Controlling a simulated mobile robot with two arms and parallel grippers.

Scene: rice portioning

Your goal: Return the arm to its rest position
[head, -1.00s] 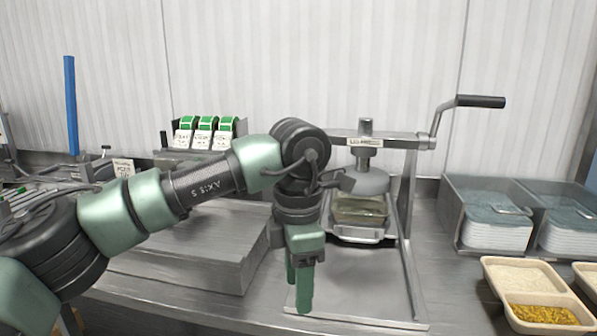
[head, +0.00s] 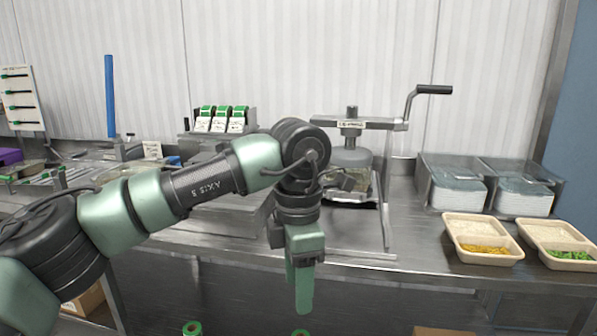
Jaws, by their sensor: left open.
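My left arm comes in from the left of the head view and bends down near the middle. My left gripper (head: 304,283) hangs at its end, fingers pointing down, in front of the steel counter's front edge. It is open and holds nothing that I can see. Behind it and to the right stands a press with a crank handle (head: 432,90). A container sits under the press plate, partly hidden by my wrist. My right gripper is not in the view.
Two tan trays (head: 446,248) with rice and toppings sit at the counter's right. Grey bins (head: 424,182) with stacked lids or trays stand behind them. Green-topped packets (head: 220,122) stand in a rack at the back. A blue post (head: 110,98) rises at the left.

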